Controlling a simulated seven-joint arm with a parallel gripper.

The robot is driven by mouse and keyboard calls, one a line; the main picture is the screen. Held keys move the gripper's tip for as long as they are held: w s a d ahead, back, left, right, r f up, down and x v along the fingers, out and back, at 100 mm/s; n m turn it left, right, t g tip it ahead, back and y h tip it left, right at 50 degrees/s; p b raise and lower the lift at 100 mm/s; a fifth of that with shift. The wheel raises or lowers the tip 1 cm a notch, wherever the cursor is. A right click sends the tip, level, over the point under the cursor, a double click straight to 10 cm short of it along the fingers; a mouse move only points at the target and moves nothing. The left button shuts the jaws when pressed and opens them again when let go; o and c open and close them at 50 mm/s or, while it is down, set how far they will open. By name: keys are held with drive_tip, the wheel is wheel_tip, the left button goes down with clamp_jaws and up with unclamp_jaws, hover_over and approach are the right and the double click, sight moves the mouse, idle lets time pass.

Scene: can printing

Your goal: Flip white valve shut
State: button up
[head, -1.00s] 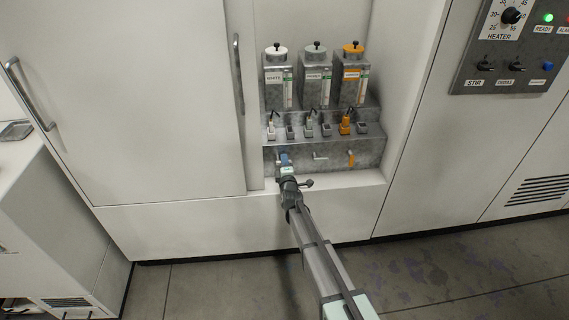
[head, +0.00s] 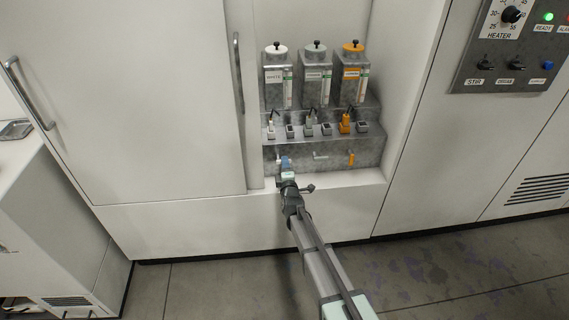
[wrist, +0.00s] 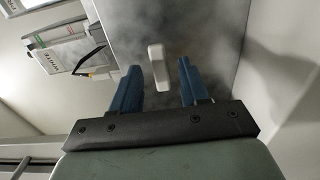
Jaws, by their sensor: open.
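The white valve handle (head: 278,157) is at the left end of the metal dispenser's lower front, beside the blue fingertips of my gripper (head: 286,162). In the wrist view the handle (wrist: 158,68) is a short white bar, its lower part in the gap between the two blue fingers of my gripper (wrist: 158,74). My gripper is open, with gaps on both sides of the bar. I cannot tell how deep the bar sits between the fingers. The white bottle (head: 276,78) stands above, with a white lid and label.
A grey valve handle (head: 320,156) lies level to the right, and an orange handle (head: 351,159) points down farther right. Grey (head: 315,78) and orange (head: 352,78) bottles stand above them. The alcove's side wall and a cabinet door handle (head: 238,75) are at left.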

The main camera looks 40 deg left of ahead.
drive_tip(key=v, duration=1)
drive_tip(key=shift+s+d, duration=0.25)
drive_tip(key=shift+r, duration=0.1)
